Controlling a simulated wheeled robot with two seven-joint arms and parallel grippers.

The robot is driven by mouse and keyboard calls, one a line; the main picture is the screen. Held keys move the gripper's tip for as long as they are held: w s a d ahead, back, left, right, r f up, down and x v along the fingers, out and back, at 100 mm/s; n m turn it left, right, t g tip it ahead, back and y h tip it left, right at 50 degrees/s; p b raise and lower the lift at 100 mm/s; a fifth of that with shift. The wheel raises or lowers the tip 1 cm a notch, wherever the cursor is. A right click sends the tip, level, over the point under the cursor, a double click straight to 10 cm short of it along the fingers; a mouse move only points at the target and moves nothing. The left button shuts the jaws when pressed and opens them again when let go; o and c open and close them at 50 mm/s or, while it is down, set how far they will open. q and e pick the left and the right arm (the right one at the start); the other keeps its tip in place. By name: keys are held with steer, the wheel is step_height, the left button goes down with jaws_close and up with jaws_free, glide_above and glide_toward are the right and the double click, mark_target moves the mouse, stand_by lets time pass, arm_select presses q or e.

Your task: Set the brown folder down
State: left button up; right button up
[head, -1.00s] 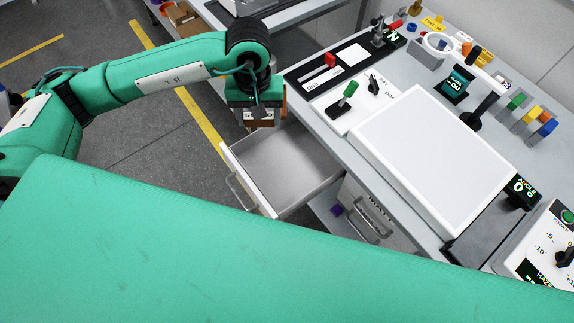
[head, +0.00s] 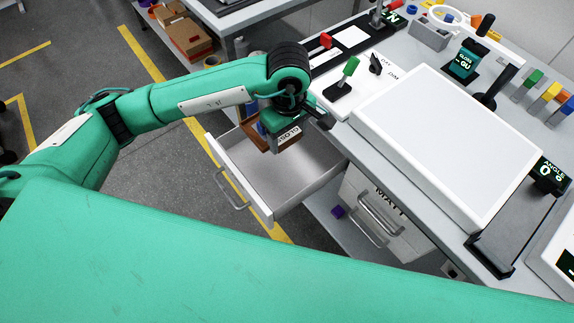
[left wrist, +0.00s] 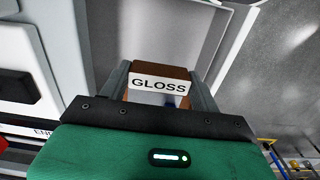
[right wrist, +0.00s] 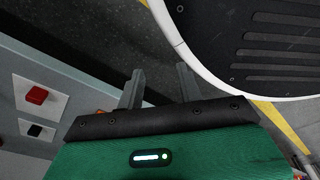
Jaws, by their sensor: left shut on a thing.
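The brown folder (head: 254,136) carries a white label reading GLOSS. My left gripper (head: 277,136) is shut on it above the open drawer (head: 237,180); my wrist hides part of it in the head view. In the left wrist view the folder (left wrist: 160,70) sits between the two fingers, its label facing the camera. I cannot tell whether it touches the drawer floor. The drawer looks otherwise empty. My right gripper (right wrist: 160,86) is open and empty in the right wrist view.
The bench holds a white light panel (head: 440,140), a green-handled switch (head: 345,77) and several coloured blocks. A second drawer labelled MATT (head: 378,215) is beside the open one.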

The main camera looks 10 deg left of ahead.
arm_select(q)
steer(key=p, duration=0.1)
glide_above(288, 176)
step_height(288, 176, down, 11)
steer(key=shift+f, duration=0.1)
step_height(288, 176, down, 4)
steer(key=shift+f, duration=0.3)
arm_select(e)
steer(key=s, duration=0.2)
steer(key=f, duration=0.1)
steer(key=shift+s+d, duration=0.4)
arm_select(q)
steer(key=shift+f, duration=0.1)
arm_select(e)
steer(key=shift+f, duration=0.15)
steer(key=shift+w, duration=0.1)
arm_select(q)
steer(key=o, duration=1)
arm_select(e)
steer(key=shift+w+a+r, duration=0.1)
steer(key=shift+w+r, duration=0.2)
steer(key=shift+w, duration=0.1)
steer(key=shift+s, duration=0.15)
